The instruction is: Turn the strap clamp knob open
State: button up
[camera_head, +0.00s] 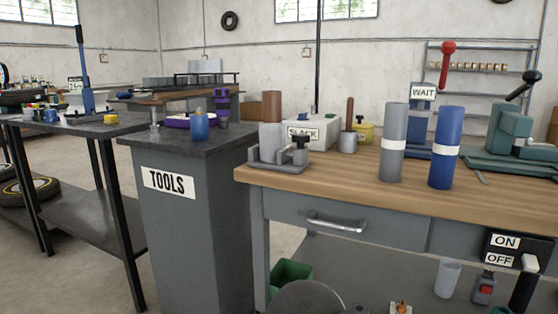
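A grey metal fixture (262,163) sits near the left end of the wooden workbench; it looks like the strap clamp. A grey cylinder (270,138) with a brown upper part behind or above it stands upright in it. A black knob (301,140) is on the right side of the fixture, on a short post. I cannot tell from here how far the knob is turned.
The wooden workbench (340,175) carries a grey cylinder (393,150) and a blue cylinder (445,150) to the right of the fixture. A white box labelled SLACK (318,130) is close behind. The TOOLS cabinet (185,220) stands left. A drawer handle (337,222) protrudes below.

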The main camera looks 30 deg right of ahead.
aim_at(301, 138)
jog(key=k, duration=0.5)
jog(key=z, duration=0.75)
jog(key=i, duration=0.65)
jog(key=u, duration=0.2)
